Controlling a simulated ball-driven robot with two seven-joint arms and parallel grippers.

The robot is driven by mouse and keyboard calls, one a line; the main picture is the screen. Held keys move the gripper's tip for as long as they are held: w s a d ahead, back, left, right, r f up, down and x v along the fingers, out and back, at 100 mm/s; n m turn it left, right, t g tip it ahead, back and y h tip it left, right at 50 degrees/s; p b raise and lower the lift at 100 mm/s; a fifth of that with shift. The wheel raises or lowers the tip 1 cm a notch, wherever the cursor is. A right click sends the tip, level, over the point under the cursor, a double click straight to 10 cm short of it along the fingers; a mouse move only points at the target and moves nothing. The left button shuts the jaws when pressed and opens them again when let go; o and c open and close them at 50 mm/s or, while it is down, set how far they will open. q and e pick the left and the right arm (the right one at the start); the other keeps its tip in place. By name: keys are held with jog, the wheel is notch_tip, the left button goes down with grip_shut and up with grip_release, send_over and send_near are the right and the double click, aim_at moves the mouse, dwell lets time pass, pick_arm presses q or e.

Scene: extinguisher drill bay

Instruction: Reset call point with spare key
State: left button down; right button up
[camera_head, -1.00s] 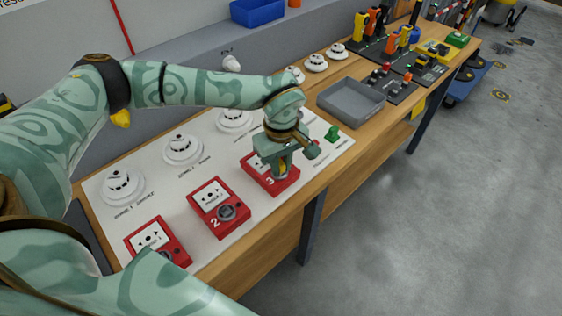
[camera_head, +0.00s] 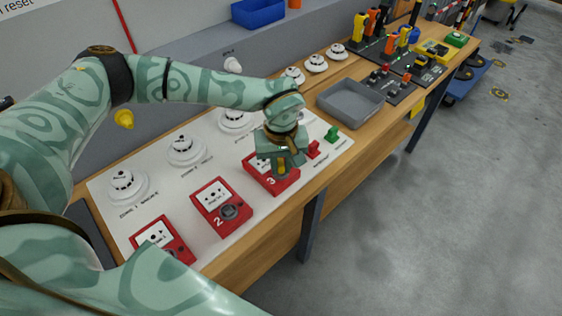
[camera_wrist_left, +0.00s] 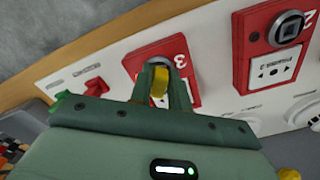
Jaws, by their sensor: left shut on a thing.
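Red call point 3 (camera_head: 262,178) sits on the white panel (camera_head: 212,252), at the right end of a row of red call points. My left gripper (camera_head: 281,166) points down over it and is shut on a yellow key (camera_wrist_left: 160,84). In the left wrist view the key stands between the fingers at the lower part of call point 3 (camera_wrist_left: 193,62). The key's tip is hidden, so I cannot tell how deep it sits. Call point 2 (camera_head: 211,195) and another red call point (camera_head: 151,235) stand to the left. My right gripper is out of view.
A red piece (camera_head: 313,150) and a green piece (camera_head: 332,134) stand right of call point 3. White detectors (camera_head: 186,150) line the panel's back. A grey tray (camera_head: 350,103) lies farther right on the bench. Open floor lies right of the bench.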

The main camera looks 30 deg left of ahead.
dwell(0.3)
pick_arm(q)
jog(key=shift+m+p, duration=0.45)
jog(key=shift+m, duration=0.85)
jog(key=shift+a+r+m+p, duration=0.1)
jog(key=shift+m+p, duration=0.2)
jog(key=shift+m, duration=0.8)
jog(key=shift+m+p, duration=0.55)
jog(key=shift+m, duration=0.65)
